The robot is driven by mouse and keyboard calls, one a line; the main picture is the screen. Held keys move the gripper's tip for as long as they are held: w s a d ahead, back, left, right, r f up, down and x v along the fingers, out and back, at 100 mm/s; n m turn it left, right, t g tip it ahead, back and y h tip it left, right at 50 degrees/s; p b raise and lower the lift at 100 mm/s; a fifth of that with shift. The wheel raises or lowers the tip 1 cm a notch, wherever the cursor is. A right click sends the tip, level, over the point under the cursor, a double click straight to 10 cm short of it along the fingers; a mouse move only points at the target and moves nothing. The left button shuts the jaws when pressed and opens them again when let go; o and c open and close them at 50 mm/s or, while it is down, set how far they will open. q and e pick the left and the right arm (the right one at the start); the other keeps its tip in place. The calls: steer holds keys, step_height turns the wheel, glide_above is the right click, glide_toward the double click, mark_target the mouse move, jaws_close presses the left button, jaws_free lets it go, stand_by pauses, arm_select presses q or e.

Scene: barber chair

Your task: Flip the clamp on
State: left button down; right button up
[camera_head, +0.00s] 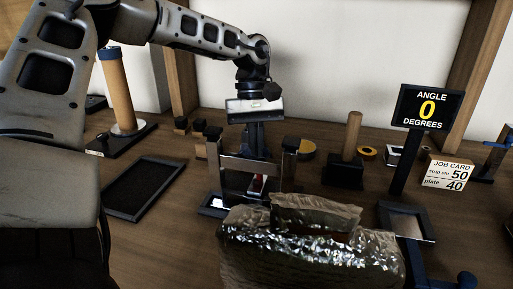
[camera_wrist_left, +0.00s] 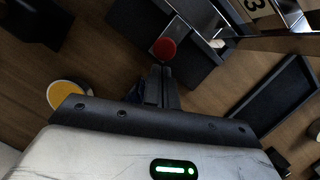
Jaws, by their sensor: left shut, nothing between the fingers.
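A black fixture with two posts and a metal bar (camera_head: 250,165) between them stands mid-table in the head view. A red part (camera_head: 257,184) shows low in it, partly hidden by the bar. In the left wrist view a round red knob (camera_wrist_left: 164,48) lies on a dark block just beyond my fingertips. I cannot tell for certain which part is the clamp. My left gripper (camera_head: 256,150) points down behind the metal bar. Its fingers (camera_wrist_left: 161,85) are shut and empty, close to the red knob; contact cannot be told. My right gripper is not in view.
A crumpled foil-covered bundle (camera_head: 310,250) fills the front centre. A black tray (camera_head: 145,187) lies to the left. A wooden post on a black base (camera_head: 343,172), an angle display (camera_head: 427,107) reading 0 and a job card (camera_head: 447,174) stand to the right.

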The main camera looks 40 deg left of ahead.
mark_target(252, 185)
arm_select(q)
steer(key=shift+s, duration=0.1)
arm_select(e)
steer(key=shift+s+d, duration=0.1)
arm_select(q)
steer(key=shift+s+d, duration=0.2)
steer(key=s, duration=0.1)
steer(key=s+d, duration=0.1)
steer(key=shift+s+d, duration=0.25)
steer(key=shift+s, duration=0.15)
steer(key=shift+s+d, duration=0.1)
steer(key=shift+s, duration=0.05)
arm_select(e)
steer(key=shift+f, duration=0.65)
